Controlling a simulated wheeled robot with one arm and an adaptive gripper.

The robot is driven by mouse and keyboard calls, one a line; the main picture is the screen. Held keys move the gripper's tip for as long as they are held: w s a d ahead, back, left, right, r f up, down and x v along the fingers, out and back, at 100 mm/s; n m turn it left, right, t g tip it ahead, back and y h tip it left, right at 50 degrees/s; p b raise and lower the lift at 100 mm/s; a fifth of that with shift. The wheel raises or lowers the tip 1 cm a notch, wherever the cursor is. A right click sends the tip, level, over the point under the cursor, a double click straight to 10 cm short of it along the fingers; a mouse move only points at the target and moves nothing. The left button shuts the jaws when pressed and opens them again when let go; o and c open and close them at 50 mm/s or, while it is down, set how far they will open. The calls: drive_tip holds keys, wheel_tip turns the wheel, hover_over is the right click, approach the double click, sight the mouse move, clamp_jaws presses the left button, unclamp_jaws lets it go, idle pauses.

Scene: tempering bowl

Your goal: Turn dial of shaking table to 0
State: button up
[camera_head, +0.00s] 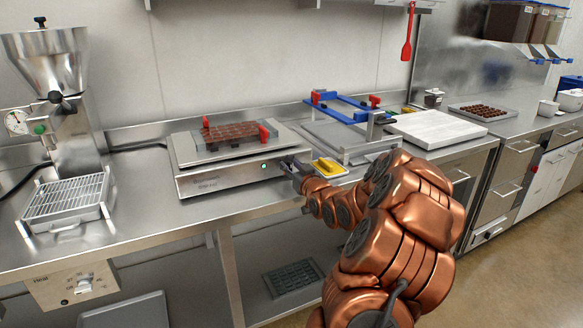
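The shaking table (225,181) is a low steel box on the counter with a flat top plate. A chocolate-filled mould (230,132) sits on it between red clamps (263,132). A small green light (263,166) glows on its front face. My gripper (289,166) is at the right end of that front face, close to or touching it. The table's dial cannot be made out; my gripper covers that part of the front. The fingers are dark and small, so I cannot tell whether they are open or shut.
A tray with a yellow tool (328,167) lies just right of my gripper. A blue-and-red frame (342,105) stands behind it. A tempering machine (55,90) with a grated tray (68,198) is at the left. Another knob (84,286) is on the panel below. Counter left of the shaking table is clear.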

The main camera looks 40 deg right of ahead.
drive_tip(key=shift+r, duration=0.1)
clamp_jaws()
drive_tip(key=shift+b, duration=0.5)
drive_tip(key=shift+a+f+n+b, duration=0.1)
drive_tip(key=shift+f+n+b, duration=0.15)
drive_tip(key=shift+n+b, duration=0.65)
drive_tip(key=n+b, duration=0.2)
drive_tip(key=b, duration=0.1)
drive_tip(key=shift+a+f+b, duration=0.1)
drive_tip(key=shift+a+b, duration=0.05)
drive_tip(key=shift+b, duration=0.2)
drive_tip(key=n+b, duration=0.4)
drive_tip(key=shift+a+n+b, duration=0.15)
drive_tip(key=shift+n+b, duration=0.15)
drive_tip(key=shift+b, duration=0.1)
drive_tip(key=n+b, duration=0.4)
drive_tip(key=shift+w+a+n, duration=0.15)
drive_tip(key=shift+n, duration=0.15)
drive_tip(key=n+b, duration=0.3)
drive_tip(key=n, duration=0.1)
drive_tip(key=shift+n, duration=0.4)
